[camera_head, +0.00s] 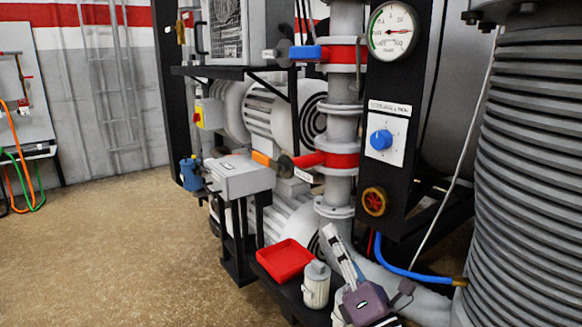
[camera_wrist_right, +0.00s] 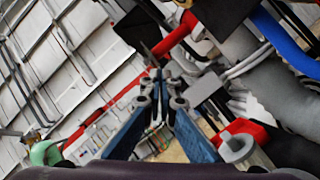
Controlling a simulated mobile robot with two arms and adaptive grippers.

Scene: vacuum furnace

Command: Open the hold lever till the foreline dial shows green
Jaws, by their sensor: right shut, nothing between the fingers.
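A round white dial (camera_head: 393,31) is at the top of the black panel in the head view. Its red needle points right, and a green band shows along its left edge. A lever with a blue handle (camera_head: 305,53) is on the upper red valve body (camera_head: 342,54). I cannot read which is the hold lever. My right gripper (camera_head: 328,232) is below the lower valve, shut and empty. Its fingers also show in the wrist view (camera_wrist_right: 166,88). My left gripper is out of view.
A red tray (camera_head: 285,262) and a white bottle (camera_head: 316,285) stand left of my right gripper. A blue knob (camera_head: 381,140) and a red-and-yellow handwheel (camera_head: 375,201) are on the panel. A ribbed column (camera_head: 525,180) blocks the right. Open floor lies left.

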